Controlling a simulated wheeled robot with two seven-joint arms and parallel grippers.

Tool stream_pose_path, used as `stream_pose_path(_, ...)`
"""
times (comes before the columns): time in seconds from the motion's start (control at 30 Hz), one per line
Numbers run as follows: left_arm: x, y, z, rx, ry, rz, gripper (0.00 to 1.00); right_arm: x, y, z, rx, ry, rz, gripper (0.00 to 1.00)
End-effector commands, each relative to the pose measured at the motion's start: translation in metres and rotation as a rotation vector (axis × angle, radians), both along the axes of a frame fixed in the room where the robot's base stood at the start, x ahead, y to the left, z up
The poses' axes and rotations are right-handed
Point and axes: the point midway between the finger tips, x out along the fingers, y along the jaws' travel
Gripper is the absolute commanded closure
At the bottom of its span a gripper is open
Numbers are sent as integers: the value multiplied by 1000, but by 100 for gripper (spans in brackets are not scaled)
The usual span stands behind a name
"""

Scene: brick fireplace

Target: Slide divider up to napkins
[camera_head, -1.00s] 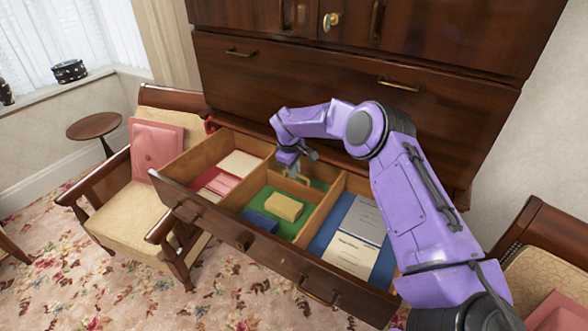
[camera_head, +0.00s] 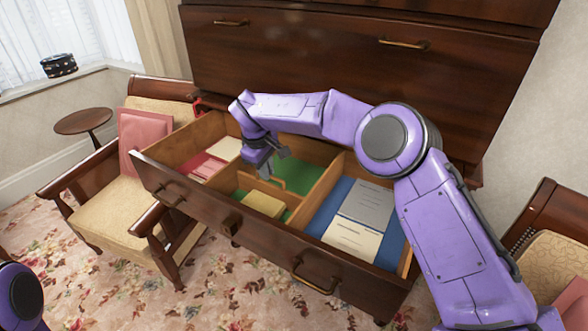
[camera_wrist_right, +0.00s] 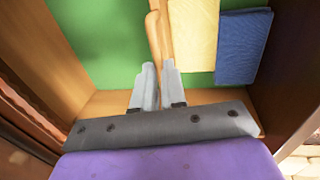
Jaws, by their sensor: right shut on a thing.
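The open drawer's green-lined middle compartment holds a low wooden divider (camera_head: 266,185) and a folded yellow napkin stack (camera_head: 262,204). In the right wrist view the divider (camera_wrist_right: 155,40) runs up from between my fingertips, right alongside the yellow napkins (camera_wrist_right: 194,38); I see almost no gap. Blue napkins (camera_wrist_right: 242,47) lie beyond the yellow ones. In the head view the drawer front mostly hides them. My right gripper (camera_head: 264,168) reaches down into the compartment, shut on the divider near one end; it also shows in the wrist view (camera_wrist_right: 158,85). My left gripper is out of view.
The left compartment holds red and cream items (camera_head: 207,165). The right, blue-lined compartment holds a grey booklet (camera_head: 366,205) and a cream one (camera_head: 350,238). Green floor (camera_head: 293,175) is bare behind the divider. An armchair (camera_head: 118,185) stands close left of the drawer.

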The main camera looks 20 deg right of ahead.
Motion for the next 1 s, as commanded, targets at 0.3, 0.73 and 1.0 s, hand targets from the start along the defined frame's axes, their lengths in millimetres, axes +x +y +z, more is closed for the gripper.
stream_pose_path(0.3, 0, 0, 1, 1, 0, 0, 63, -1, -1, 0, -1, 4, -2, 73)
stream_pose_path(0.73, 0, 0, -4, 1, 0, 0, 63, -2, -1, 11, 1, -1, -5, 63)
stream_pose_path(1.0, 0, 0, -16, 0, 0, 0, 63, -9, 10, 73, 0, -1, -3, 63)
